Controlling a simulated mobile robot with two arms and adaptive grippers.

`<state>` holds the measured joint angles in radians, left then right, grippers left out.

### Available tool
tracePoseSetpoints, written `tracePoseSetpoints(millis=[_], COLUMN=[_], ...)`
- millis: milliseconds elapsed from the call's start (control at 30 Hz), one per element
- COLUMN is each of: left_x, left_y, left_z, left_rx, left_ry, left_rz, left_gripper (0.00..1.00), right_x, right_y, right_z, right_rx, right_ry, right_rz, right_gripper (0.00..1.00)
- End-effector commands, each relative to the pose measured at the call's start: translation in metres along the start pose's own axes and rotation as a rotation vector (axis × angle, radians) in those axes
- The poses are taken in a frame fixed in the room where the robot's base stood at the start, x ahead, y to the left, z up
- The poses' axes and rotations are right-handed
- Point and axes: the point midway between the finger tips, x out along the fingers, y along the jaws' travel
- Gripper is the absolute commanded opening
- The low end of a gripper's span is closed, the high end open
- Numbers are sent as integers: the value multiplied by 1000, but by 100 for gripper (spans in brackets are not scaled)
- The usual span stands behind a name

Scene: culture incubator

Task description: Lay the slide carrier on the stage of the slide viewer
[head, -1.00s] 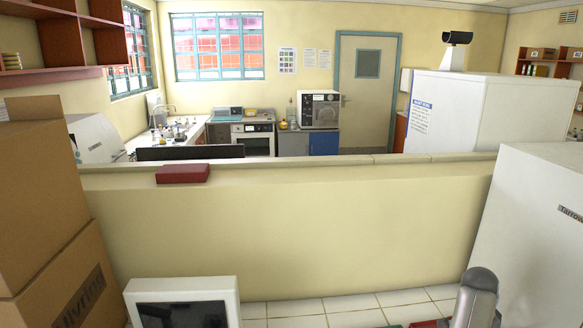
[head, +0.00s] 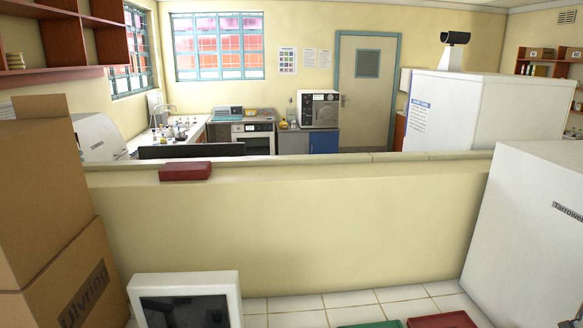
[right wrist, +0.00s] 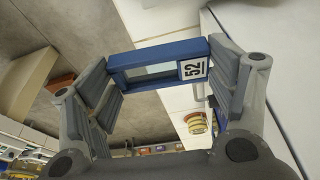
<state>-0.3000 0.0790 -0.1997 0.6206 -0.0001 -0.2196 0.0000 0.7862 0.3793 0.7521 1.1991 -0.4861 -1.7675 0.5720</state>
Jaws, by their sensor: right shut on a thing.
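The slide carrier (right wrist: 158,55) is a blue frame with a clear pane and a white label reading 52. In the right wrist view my right gripper (right wrist: 160,68) is shut on it, with a finger at each end. The carrier is held in the air. In the head view neither gripper nor the carrier shows. A white box with a dark screen (head: 232,290) stands at the bottom left of the head view, cut off by the edge. I cannot tell whether it is the slide viewer, and no stage shows.
A cream partition (head: 300,220) crosses ahead, with a dark red box (head: 185,171) on top. Cardboard boxes (head: 40,210) stand at left and a white cabinet (head: 530,230) at right. A green item (head: 372,325) and a red item (head: 442,321) show at the bottom edge.

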Motion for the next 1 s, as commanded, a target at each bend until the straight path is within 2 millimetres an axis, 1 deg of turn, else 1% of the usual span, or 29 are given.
tracePoseSetpoints(millis=[33,100,167,200,300,433,467,500,1000], left_x=[0,0,0,0,0,0,0,0,0], left_y=[0,0,0,0,0,0,0,0,0], left_z=[2,3,2,2,2,2,2,2,0], left_rx=[0,0,0,0,0,0,0,0,1], left_ry=[-3,-4,-4,-4,-4,-4,-4,-4,0], left_rz=[0,0,1,1,1,1,1,0,0], left_gripper=[40,40,40,40,40,40,40,40,40], right_x=[-10,-24,-37,-46,-73,-110,-118,-121,-141], right_y=[12,25,35,41,53,63,64,64,61], right_z=[-23,-46,-64,-75,-100,-124,-128,-128,-131], right_rx=[2,-10,-23,-37,-82,-179,-209,-233,-339], right_ry=[7,8,7,6,7,7,6,4,1], right_rz=[0,-3,-6,-9,-23,-46,-53,-56,-90], right_gripper=[52,52,52,52,52,52,52,52,52])
